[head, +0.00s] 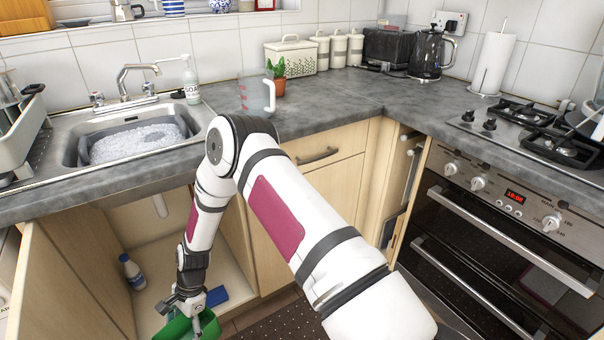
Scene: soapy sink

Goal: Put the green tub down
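The green tub (208,325) is at the bottom edge of the head view, in front of the open cupboard under the sink, and is partly cut off by the frame. My gripper (187,305) points down at the tub, with its fingers closed at the rim. Part of the tub's inside and its lower part are hidden or out of view. I cannot tell whether the tub touches the floor or the cupboard base.
A white bottle with a blue label (132,272) and a blue sponge-like block (216,296) are in the open cupboard. An open cupboard door (62,285) stands at left. The soapy sink (140,138) and a measuring jug (255,95) are above. The oven (500,235) is at right.

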